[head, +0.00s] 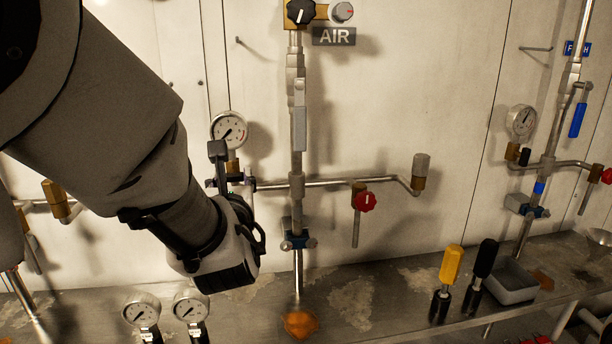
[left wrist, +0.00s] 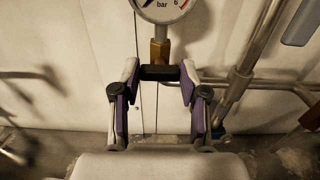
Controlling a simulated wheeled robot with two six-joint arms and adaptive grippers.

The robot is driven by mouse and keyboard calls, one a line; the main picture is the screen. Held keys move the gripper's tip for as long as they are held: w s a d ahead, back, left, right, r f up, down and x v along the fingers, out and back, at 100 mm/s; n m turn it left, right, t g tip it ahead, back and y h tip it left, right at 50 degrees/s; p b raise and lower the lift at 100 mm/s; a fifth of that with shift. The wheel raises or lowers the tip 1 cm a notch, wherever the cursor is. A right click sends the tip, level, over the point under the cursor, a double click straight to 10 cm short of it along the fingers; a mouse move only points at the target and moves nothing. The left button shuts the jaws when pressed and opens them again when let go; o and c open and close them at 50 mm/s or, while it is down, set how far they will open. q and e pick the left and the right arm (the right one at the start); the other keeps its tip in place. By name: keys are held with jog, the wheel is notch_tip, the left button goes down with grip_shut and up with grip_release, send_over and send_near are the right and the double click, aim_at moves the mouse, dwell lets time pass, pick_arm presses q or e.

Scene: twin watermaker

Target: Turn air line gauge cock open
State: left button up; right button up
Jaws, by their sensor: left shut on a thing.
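The air line pressure gauge (head: 229,130) is a round white dial on the wall, left of the upright AIR pipe (head: 297,150). Its lower part shows at the top of the left wrist view (left wrist: 163,8). A brass fitting (left wrist: 159,50) is under it. The cock's black handle (left wrist: 160,73) lies across below the brass, between my left fingertips. My left gripper (head: 236,180) is shut on this handle, one finger at each end in the left wrist view (left wrist: 160,80). In the head view the fingers and wrist mostly hide the handle. My right gripper is not in view.
A red knob (head: 366,202) sits on the pipe branch to the right. A black knob (head: 301,12) is above by the AIR label (head: 334,37). Two gauges (head: 142,310) stand low in front. Yellow (head: 452,264) and black (head: 486,258) handles stand on the ledge at right.

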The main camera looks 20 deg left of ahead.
pick_arm(q)
jog(key=shift+c, duration=0.9)
jog(key=shift+n, duration=0.4)
jog(key=n, duration=0.7)
jog(key=shift+s+a+f+n, duration=0.1)
jog(key=shift+n, duration=0.3)
jog(key=n, duration=0.4)
jog(key=shift+n, duration=0.3)
jog(key=n, duration=0.4)
jog(key=shift+f+n, duration=0.1)
jog(key=shift+n, duration=0.3)
